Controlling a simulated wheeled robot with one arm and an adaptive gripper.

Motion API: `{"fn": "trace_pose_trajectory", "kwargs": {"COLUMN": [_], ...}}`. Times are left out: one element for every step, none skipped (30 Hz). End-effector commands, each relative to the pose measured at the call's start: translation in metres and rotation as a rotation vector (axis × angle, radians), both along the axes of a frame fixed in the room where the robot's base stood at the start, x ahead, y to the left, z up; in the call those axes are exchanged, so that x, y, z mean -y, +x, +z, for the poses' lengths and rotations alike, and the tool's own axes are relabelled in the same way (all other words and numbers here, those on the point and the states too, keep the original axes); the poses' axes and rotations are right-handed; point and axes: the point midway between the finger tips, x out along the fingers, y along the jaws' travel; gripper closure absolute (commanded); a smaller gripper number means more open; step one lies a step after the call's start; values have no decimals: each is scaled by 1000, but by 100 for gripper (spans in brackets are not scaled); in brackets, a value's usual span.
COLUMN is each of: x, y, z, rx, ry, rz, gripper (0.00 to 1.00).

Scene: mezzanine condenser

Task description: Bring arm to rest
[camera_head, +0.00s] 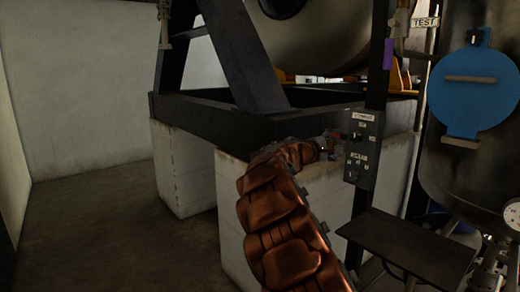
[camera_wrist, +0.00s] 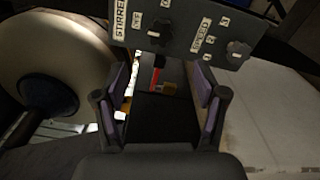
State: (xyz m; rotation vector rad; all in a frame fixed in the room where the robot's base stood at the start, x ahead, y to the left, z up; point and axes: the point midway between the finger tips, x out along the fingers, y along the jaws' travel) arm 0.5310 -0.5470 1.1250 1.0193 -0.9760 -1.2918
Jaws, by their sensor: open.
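My gripper (camera_wrist: 164,85) is open, with its two purple-padded fingers spread apart in the wrist view. Nothing is seen gripped between them. Beyond the fingers is a dark control box (camera_wrist: 183,28) with knobs and white labels, including one reading OFF. A small red part (camera_wrist: 155,77) and a brassy part show in the gap between the fingers; I cannot tell whether the fingers touch anything. In the head view my copper-coloured arm reaches forward, and my gripper (camera_head: 324,146) is small and partly hidden just left of the control box (camera_head: 362,150).
The box is on a dark post beside a pale plinth (camera_head: 185,165) under a dark steel frame (camera_head: 215,115). A dark shelf (camera_head: 410,248) juts out below. A tank with a blue disc (camera_head: 472,85) stands at right. Open floor (camera_head: 110,235) lies at left.

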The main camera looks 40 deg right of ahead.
Motion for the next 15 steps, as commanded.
{"fn": "trace_pose_trajectory", "kwargs": {"x": [0,0,0,0,0,0,0,0,0,0,0,0,0,-2,-8], "y": [0,0,0,0,0,0,0,0,0,0,0,0,0,-1,-7], "z": [0,0,0,0,0,0,0,0,0,0,0,0,0,0,-1], "rx": [0,0,0,0,0,0,0,0,0,0,0,0,0,3,18], "ry": [0,0,0,0,0,0,0,0,0,0,0,0,0,4,23], "rz": [0,0,0,0,0,0,0,0,0,0,0,0,0,-2,-14], "gripper": [29,29,29,29,29,29,29,29,29,29,29,29,29,29,29]}}
